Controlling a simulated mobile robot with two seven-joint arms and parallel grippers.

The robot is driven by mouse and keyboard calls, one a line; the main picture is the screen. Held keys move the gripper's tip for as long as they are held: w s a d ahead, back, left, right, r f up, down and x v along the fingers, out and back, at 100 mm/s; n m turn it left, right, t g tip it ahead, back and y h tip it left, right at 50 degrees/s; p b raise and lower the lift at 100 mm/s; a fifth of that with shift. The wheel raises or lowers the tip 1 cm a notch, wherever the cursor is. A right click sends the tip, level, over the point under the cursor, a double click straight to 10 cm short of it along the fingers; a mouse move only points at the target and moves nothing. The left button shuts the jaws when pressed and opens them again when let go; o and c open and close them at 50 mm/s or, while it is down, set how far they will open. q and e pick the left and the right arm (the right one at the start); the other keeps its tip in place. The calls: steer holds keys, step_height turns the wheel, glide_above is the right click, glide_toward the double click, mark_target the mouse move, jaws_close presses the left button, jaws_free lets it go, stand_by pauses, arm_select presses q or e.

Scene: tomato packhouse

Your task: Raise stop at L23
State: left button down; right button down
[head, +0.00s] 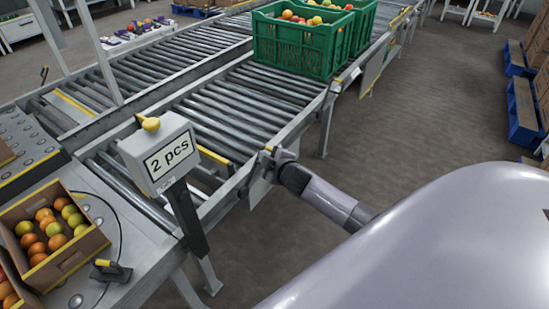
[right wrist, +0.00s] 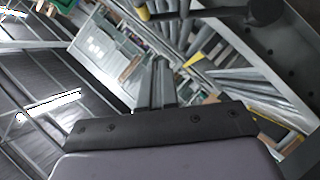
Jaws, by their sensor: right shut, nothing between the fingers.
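A yellow stop bar (head: 214,156) lies across the near roller conveyor, just left of my right gripper (head: 268,152). I cannot read an L23 label on it, nor tell its height against the rollers. My right gripper is at the conveyor's side rail, its fingers together and empty. In the right wrist view the closed fingers (right wrist: 160,84) point towards rollers. My left gripper is out of view.
Green crates (head: 300,38) of tomatoes stand farther along the conveyor. A cardboard box of tomatoes (head: 70,255) is at lower left. Floor right of the conveyor is clear near my arm.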

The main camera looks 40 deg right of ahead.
steer(key=p+v, duration=0.1)
steer(key=v, duration=0.4)
steer(key=shift+s+r, duration=0.15)
stand_by(0.5)
steer(key=s+a+m+g+y+p, duration=0.1)
steer(key=s+a+m+p, duration=0.1)
steer(key=s+a, duration=0.3)
steer(key=s+a+m+g+y+p, duration=0.1)
steer(key=s+a, duration=0.4)
steer(key=s, duration=0.6)
steer(key=s+a+m+g+y+p, duration=0.1)
steer(key=s+a+m+p, duration=0.3)
steer(key=s, duration=0.5)
steer(key=shift+a+r+y+p, duration=0.45)
steer(key=shift+a+p, duration=0.15)
steer(key=shift+a, duration=0.25)
